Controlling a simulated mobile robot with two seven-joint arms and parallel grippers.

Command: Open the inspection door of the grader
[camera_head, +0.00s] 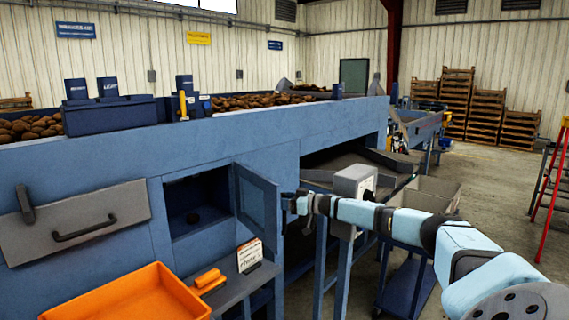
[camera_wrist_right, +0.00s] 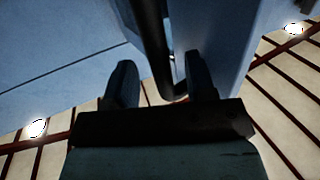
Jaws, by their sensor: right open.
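The inspection door (camera_head: 257,208) is a small blue framed panel on the side of the blue grader (camera_head: 120,165). It stands swung out from the right edge of a square opening (camera_head: 197,200), whose dark inside shows. My right gripper (camera_head: 290,203) is beside the door's right side, at the end of the pale blue arm. In the right wrist view my right gripper (camera_wrist_right: 162,82) is open, with a dark bar-like handle (camera_wrist_right: 154,45) reaching between its fingers. Whether the fingers touch it, I cannot tell. My left gripper is not in view.
An orange tray (camera_head: 125,295) stands front left. A ledge (camera_head: 235,283) below the opening holds an orange object (camera_head: 207,280) and a small white sign (camera_head: 249,254). A grey panel with a handle (camera_head: 80,225) is at left. A cart (camera_head: 408,285) stands under my right arm.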

